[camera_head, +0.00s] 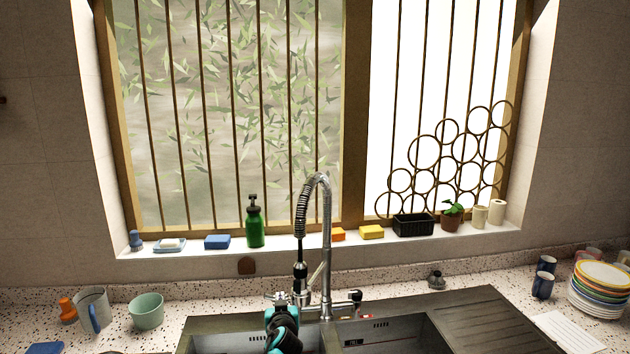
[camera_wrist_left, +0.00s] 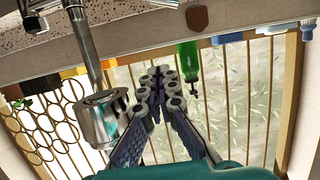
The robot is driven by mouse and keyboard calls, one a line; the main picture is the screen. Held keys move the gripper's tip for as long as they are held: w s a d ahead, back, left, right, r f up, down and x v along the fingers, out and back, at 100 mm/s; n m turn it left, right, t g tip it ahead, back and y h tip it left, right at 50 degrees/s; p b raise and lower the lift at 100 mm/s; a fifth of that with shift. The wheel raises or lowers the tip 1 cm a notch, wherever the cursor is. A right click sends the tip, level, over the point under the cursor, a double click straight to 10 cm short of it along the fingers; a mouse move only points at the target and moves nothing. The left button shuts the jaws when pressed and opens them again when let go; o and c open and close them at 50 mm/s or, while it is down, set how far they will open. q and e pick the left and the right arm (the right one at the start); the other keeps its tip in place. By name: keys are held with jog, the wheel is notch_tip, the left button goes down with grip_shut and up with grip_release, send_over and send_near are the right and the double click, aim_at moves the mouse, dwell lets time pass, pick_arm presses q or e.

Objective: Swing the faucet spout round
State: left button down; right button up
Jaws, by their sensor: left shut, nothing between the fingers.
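The chrome faucet (camera_head: 327,240) rises between the sink basins. Its coiled spring spout (camera_head: 301,215) arches over to the left, and a dark spray head (camera_head: 300,276) hangs down. My left gripper (camera_head: 278,298) is in front of the lower spray head, over the left basin; its fingertips are hard to make out there. In the left wrist view, its two fingers (camera_wrist_left: 160,72) are shut together with nothing between them. A chrome faucet part (camera_wrist_left: 100,120) is just left of the fingers there; I cannot tell whether they touch. My right gripper is not in view.
The sink (camera_head: 397,335) has a ridged drainboard at right. Space above the drainboard is clear.

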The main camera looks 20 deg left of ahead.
aim_at(292, 302)
pick_arm(q)
jog(key=shift+w+d, duration=0.45)
jog(key=shift+d, duration=0.25)
jog(key=shift+w+d, duration=0.4)
jog(key=shift+d, duration=0.25)
jog(key=w+d, duration=0.1)
jog(key=d, duration=0.5)
jog(key=shift+w+d+b, duration=0.15)
jog(key=shift+w+b, duration=0.2)
jog(key=shift+b, duration=0.1)
jog(key=shift+d, duration=0.1)
jog(key=w+d, duration=0.3)
jog(key=d, duration=0.2)
jog(key=shift+w+d, duration=0.15)
jog(key=shift+w, duration=0.15)
jog(key=w+d, duration=0.4)
jog(key=w, duration=0.1)
jog(key=shift+b, duration=0.35)
jog(key=shift+d, duration=0.1)
